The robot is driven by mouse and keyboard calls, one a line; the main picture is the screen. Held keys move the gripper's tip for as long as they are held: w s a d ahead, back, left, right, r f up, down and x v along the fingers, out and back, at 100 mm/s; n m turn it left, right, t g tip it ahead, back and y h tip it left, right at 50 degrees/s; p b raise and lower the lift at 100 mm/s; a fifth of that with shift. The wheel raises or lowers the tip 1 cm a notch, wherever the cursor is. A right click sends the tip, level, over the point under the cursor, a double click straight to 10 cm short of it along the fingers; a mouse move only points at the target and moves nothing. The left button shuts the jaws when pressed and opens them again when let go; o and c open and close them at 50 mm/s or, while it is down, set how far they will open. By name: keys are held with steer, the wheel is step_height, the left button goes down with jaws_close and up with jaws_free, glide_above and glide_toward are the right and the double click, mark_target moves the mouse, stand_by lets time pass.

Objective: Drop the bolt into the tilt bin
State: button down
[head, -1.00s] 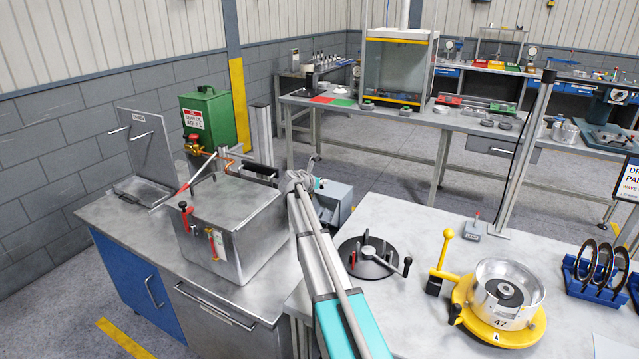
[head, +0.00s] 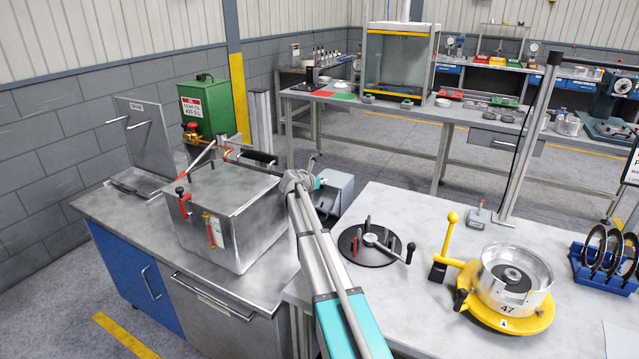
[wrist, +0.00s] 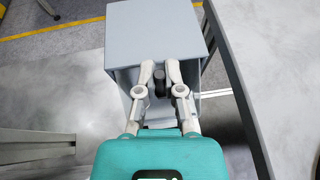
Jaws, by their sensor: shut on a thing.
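The bolt (wrist: 160,80) is a small dark piece held upright between the two pale fingers of my gripper (wrist: 160,72) in the wrist view. My gripper is shut on it. The tilt bin is a grey-blue box (wrist: 153,35) under and beyond the fingertips in that view. The bolt shows against its near part; I cannot tell the height between them. In the head view the tilt bin (head: 336,193) stands in the gap between the two benches, just right of my arm's end. My fingers and the bolt are not discernible there.
A steel tank (head: 228,222) stands on the left bench, with a green can (head: 205,110) behind. The right bench (head: 410,205) carries a black disc fixture (head: 368,247) and a yellow-based drum (head: 515,280). Bench edges flank the tilt bin closely.

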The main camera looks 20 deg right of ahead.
stand_by(0.4)
steer(key=c, duration=0.7)
jaws_free()
